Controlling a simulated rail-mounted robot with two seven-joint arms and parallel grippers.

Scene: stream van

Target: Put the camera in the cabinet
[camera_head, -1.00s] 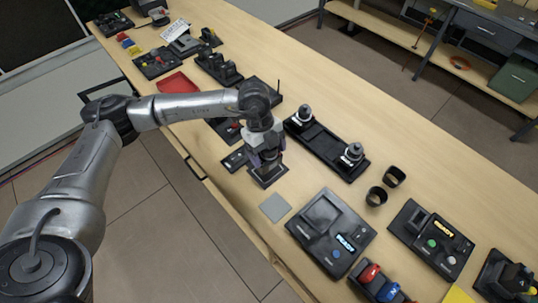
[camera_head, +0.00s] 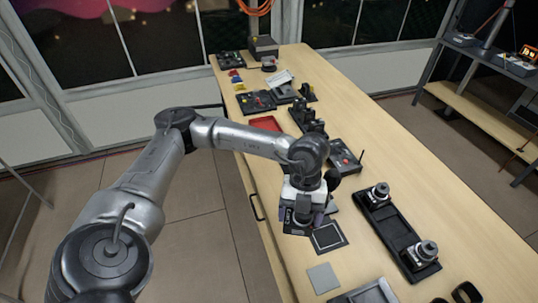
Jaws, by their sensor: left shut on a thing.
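My left gripper (camera_head: 303,214) is shut on a small dark thing (camera_head: 299,227), held near the front edge of the long wooden table. The thing is mostly hidden by the purple-grey fingers, so I cannot tell for certain that it is the camera. A dark square pad with a pale outline (camera_head: 328,237) lies just right of the gripper and looks empty. A black tray (camera_head: 392,222) with two silver-topped black devices (camera_head: 379,194) lies further right. I cannot make out the cabinet for certain. My right gripper is not in view.
The wooden table (camera_head: 436,187) is bare along its right side. A grey square (camera_head: 323,278) lies near the front edge. Black devices (camera_head: 306,120), a control box (camera_head: 344,155) and a red tray (camera_head: 266,123) stand further back. A shelf rack (camera_head: 478,106) stands across the aisle.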

